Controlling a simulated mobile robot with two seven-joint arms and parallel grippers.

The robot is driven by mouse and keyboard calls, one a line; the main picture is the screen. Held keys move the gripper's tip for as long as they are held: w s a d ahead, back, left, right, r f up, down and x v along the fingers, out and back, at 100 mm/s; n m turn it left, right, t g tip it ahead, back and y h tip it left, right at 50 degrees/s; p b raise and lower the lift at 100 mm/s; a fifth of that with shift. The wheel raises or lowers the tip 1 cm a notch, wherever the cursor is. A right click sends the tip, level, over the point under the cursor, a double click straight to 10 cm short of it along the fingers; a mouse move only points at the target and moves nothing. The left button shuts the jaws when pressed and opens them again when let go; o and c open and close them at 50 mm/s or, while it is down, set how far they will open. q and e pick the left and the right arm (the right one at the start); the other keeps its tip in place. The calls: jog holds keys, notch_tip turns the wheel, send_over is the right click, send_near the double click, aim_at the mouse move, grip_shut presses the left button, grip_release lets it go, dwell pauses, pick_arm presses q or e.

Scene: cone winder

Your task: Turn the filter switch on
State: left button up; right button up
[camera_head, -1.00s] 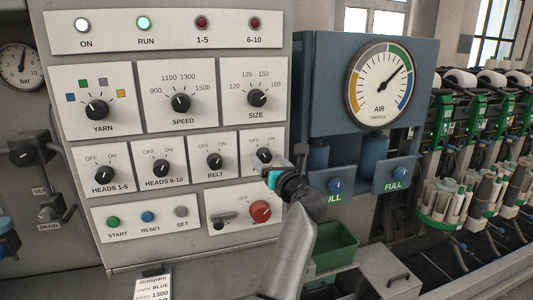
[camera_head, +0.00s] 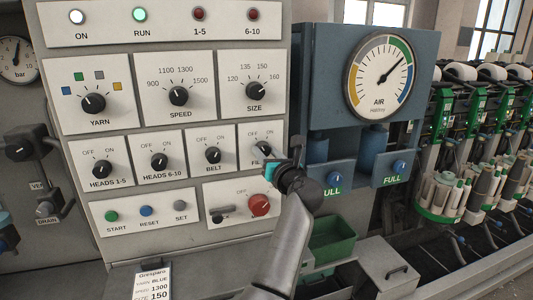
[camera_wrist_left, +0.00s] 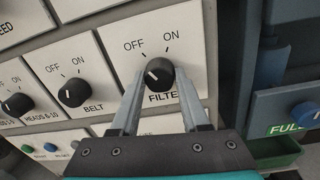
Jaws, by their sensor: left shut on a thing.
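The filter switch (camera_wrist_left: 160,74) is a black round knob on a white plate marked OFF and ON. In the left wrist view its white mark points up and left, towards OFF. My left gripper (camera_wrist_left: 161,82) has one finger on each side of the knob and is shut on it. In the head view the filter switch (camera_head: 264,149) is partly covered by my left gripper (camera_head: 269,160), which reaches it from below right. My right gripper is not in view.
The belt knob (camera_head: 213,156) sits just left of the filter switch. A red knob (camera_head: 259,205) with a small black lever (camera_head: 222,217) lies below. The blue air unit (camera_head: 313,90) projects close on the right. A green bin (camera_head: 333,235) stands lower right.

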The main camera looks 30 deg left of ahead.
pick_arm(q)
grip_shut()
jog(key=m+p, duration=0.5)
jog(key=shift+r, duration=0.2)
jog(key=m+p, duration=0.3)
jog(key=shift+m+t, duration=0.3)
jog(key=shift+f+m+p, duration=0.1)
jog(key=shift+m+p, duration=1.1)
jog(key=shift+m, duration=0.6)
